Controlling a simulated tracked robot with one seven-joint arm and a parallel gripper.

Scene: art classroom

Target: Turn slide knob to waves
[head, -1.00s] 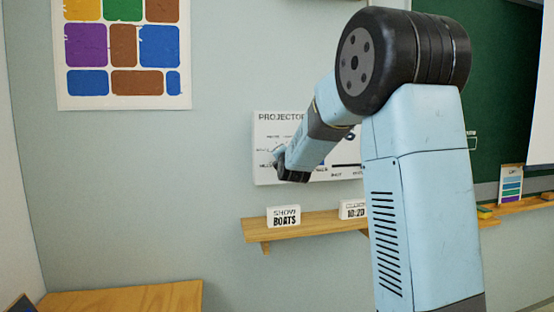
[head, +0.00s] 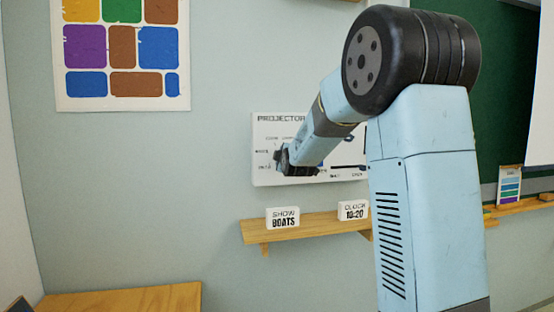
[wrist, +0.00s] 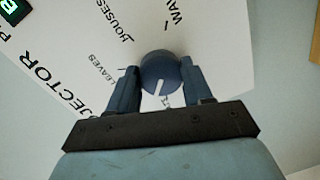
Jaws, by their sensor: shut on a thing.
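The slide knob (wrist: 157,66) is a round dark blue dial on the white projector panel (head: 262,178). In the wrist view my gripper (wrist: 159,72) has one finger on each side of the knob and is shut on it. A white pointer line on the knob points down in the picture, toward my gripper's body and a mostly hidden label. The labels "LEAVES" (wrist: 117,67) and "HOUSES" (wrist: 126,20) lie to the upper left. A cut-off label "WAV" (wrist: 174,20) lies above right. In the head view my gripper (head: 283,162) is at the panel's left part, hiding the knob.
A wooden shelf (head: 300,230) below the panel holds a card reading "SHOW BOATS" (head: 283,218) and a card reading "CLOCK 10:20" (head: 354,211). A wooden table (head: 120,300) stands lower left. A green board (head: 500,100) is at right.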

